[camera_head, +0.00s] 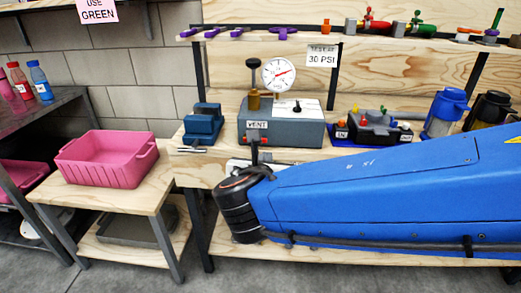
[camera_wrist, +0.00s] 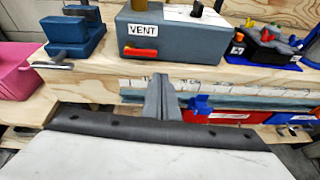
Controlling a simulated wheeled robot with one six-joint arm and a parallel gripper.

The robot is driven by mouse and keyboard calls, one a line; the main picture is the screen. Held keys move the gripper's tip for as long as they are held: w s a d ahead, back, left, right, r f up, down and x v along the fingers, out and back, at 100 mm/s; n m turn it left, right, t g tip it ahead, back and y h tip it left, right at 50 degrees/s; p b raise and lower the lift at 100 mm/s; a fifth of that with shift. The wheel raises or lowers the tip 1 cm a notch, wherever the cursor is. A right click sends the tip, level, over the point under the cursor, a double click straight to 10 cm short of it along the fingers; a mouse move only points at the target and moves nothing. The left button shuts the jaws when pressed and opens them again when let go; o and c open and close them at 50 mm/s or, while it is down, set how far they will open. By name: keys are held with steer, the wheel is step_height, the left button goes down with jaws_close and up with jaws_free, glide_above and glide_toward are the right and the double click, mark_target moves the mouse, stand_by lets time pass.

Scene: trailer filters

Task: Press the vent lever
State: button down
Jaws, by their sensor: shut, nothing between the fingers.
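The vent lever is a small red bar (camera_wrist: 141,53) low on the front face of a grey test box (camera_wrist: 185,42), under a white VENT label. In the head view the red lever (camera_head: 263,140) is partly covered by a dark upright part that looks like my gripper. My gripper (camera_wrist: 160,82) shows in the wrist view as two grey fingers shut together with nothing between them. Its tips appear below and slightly right of the lever. I cannot tell the exact gap; no contact is visible.
A round gauge (camera_head: 279,74) stands on the box. A blue vise (camera_head: 203,124) is to its left and a black tray of small parts (camera_head: 372,130) to its right. A pink bin (camera_head: 107,160) sits on the lower side table. Blue and red bins (camera_wrist: 215,115) lie below the bench top.

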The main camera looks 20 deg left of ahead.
steer(key=shift+s+a+n+y, duration=0.2)
steer(key=shift+s+a+n, duration=0.1)
steer(key=shift+a, duration=0.2)
steer(key=shift+s+a+n+y, duration=0.2)
steer(key=shift+s+a+n, duration=0.1)
steer(key=shift+a, duration=0.2)
steer(key=shift+w, duration=0.15)
steer(key=x, duration=0.9)
steer(key=shift+w, duration=0.4)
